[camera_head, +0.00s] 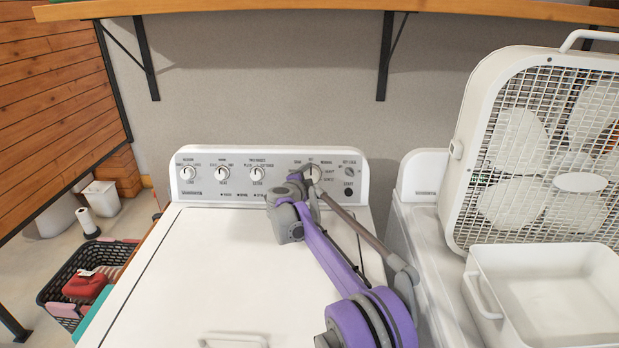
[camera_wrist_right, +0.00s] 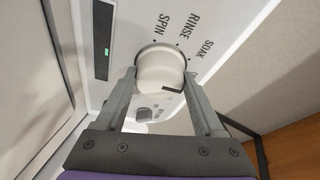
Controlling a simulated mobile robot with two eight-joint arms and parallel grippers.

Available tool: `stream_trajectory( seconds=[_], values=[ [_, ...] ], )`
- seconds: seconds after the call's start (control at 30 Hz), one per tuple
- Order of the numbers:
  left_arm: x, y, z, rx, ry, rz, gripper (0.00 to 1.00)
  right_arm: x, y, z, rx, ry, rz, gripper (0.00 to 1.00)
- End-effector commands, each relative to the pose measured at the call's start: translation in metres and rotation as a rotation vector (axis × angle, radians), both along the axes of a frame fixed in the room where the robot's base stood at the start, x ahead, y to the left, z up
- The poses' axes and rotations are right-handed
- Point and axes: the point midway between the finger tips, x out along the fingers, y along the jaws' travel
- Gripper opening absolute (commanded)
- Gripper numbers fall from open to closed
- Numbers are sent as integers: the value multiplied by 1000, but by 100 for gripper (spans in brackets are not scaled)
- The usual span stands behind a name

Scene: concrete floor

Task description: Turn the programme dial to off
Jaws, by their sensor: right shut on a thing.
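The programme dial (camera_head: 314,172) is the large white knob on the right part of the washer's control panel (camera_head: 225,194). In the wrist view the dial (camera_wrist_right: 160,68) sits between the two fingers of my right gripper (camera_wrist_right: 160,82), which is shut on its sides. A dark mark shows at the dial's lower right edge. SPIN, RINSE and SOAK are printed around it; other labels are hidden or too small to read. In the head view my right gripper (camera_head: 308,184) partly covers the dial. My left gripper is in neither view.
Three smaller knobs (camera_head: 222,173) stand left on the panel. The washer lid (camera_head: 190,270) is clear apart from my arm above it. A box fan (camera_head: 540,150) and white tub (camera_head: 550,290) stand at right. A wooden shelf (camera_head: 270,7) runs above.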

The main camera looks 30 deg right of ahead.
Motion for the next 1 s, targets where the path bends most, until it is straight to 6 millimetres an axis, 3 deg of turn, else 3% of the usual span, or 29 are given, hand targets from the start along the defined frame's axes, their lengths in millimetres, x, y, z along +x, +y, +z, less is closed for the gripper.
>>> stream_trajectory(
  seconds=[0.27,0.3,0.43,0.77,1.0],
  values=[
    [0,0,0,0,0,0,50,0,0,0,1,-1,0,14],
    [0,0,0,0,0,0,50,0,0,0,0,0,0,75],
    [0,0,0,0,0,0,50,0,0,0,0,0,0,99],
    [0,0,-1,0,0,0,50,-3,4,1,0,1,1,100],
    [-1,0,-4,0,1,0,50,-28,35,9,1,0,3,100]
  ],
)
